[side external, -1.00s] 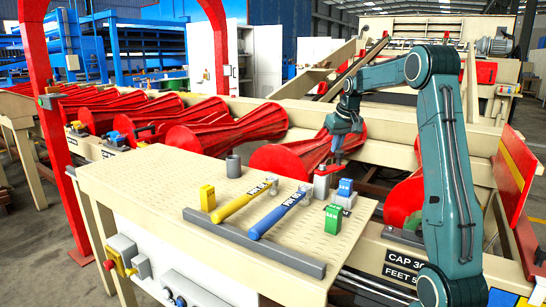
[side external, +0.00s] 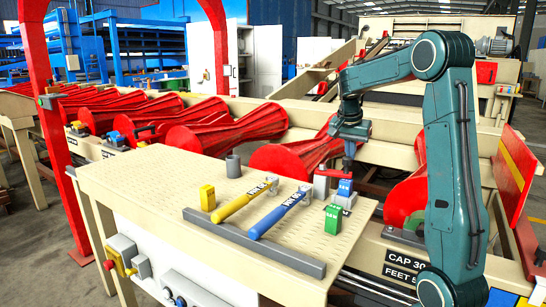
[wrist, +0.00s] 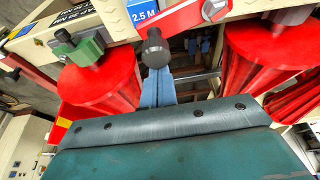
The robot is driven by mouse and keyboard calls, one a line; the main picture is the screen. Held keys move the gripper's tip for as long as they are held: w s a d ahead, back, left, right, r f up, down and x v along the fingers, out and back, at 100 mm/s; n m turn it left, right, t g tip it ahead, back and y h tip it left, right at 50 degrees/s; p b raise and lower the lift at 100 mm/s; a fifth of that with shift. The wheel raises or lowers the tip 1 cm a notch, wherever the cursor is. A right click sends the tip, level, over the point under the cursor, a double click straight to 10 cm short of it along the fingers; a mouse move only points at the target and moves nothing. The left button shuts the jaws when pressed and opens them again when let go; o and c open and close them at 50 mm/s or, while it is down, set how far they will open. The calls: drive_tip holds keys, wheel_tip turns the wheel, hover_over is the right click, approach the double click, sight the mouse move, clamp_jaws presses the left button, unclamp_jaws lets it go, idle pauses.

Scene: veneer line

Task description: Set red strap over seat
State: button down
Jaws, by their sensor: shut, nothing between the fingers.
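The red strap (side external: 335,173) is a short flat bar, about level, at the machine rail beyond the table's far corner. In the wrist view the strap (wrist: 190,16) runs to the upper right from a dark round knob (wrist: 154,48). A small pale grey block (side external: 321,188) stands under its left part. I cannot tell for certain which part is the seat, or whether the strap rests on it. My gripper (side external: 348,166) points down beside the strap's right part, shut and empty. Its blue-grey fingers (wrist: 158,85) show just below the knob; contact is unclear.
A blue block (side external: 345,187) stands close by the strap. Red rollers (side external: 290,158) lie behind; roller ends flank my fingers in the wrist view. The table (side external: 130,178) carries yellow and blue handled tools, yellow and green blocks and a grey cup (side external: 233,166).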

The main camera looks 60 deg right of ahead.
drive_tip(key=shift+s+a+m+g, duration=0.25)
drive_tip(key=shift+a+m, duration=0.25)
drive_tip(key=shift+m, duration=0.25)
drive_tip(key=shift+s+a+m+g, duration=0.15)
drive_tip(key=shift+a+m+g, duration=0.1)
drive_tip(key=shift+a+m, duration=0.4)
drive_tip(key=shift+d, duration=0.1)
drive_tip(key=shift+d, duration=0.1)
drive_tip(key=shift+s+d, duration=0.1)
drive_tip(key=shift+d, duration=0.45)
wheel_tip(320, 180, up, 9)
drive_tip(key=shift+a+r, duration=0.15)
drive_tip(key=shift+r, duration=0.05)
drive_tip(key=shift+a, duration=0.1)
idle(0.3)
